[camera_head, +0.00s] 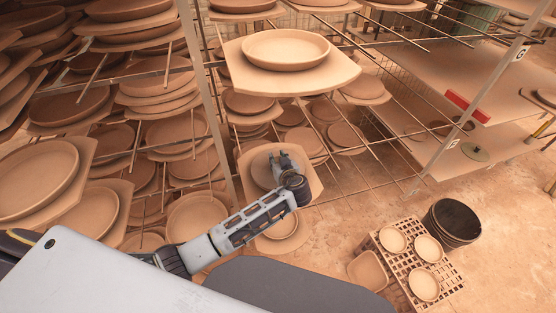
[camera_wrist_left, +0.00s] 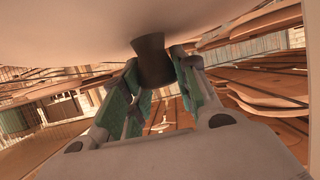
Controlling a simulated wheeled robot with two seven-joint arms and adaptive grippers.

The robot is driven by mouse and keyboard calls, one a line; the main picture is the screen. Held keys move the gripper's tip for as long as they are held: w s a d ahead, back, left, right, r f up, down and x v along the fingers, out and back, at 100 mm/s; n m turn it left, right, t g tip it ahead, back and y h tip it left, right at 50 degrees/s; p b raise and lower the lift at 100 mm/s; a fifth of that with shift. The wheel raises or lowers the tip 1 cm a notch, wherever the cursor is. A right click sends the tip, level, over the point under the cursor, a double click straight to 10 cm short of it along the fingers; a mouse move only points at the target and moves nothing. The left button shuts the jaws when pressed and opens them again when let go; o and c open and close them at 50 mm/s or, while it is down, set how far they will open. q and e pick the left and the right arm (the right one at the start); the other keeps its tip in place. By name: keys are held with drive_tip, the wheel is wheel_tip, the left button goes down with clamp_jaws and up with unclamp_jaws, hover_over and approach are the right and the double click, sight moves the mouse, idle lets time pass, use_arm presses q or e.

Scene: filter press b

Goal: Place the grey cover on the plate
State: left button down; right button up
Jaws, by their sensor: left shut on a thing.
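My left gripper (camera_head: 280,161) is shut on the dark knob (camera_wrist_left: 152,60) of the grey cover. In the left wrist view the cover's broad pale face (camera_wrist_left: 70,28) fills the top of the picture. In the head view the cover (camera_head: 259,174) shows as a round greyish disc under the gripper, over a tan board (camera_head: 311,182) on the rack. The arm and gripper hide part of it. I cannot tell whether a plate lies under it or whether it touches anything. My right gripper is in neither view.
A large clay plate (camera_head: 285,48) on a board sits higher on the rack. Rack rods and stacked plates (camera_head: 165,100) crowd the left. A crate (camera_head: 399,264) with bowls and a dark bucket (camera_head: 453,222) stand lower right.

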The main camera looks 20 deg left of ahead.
use_arm(q)
drive_tip(key=shift+f, duration=0.1)
drive_tip(key=c, duration=1.1)
unclamp_jaws()
drive_tip(key=b+v, duration=0.1)
drive_tip(key=v, duration=1.1)
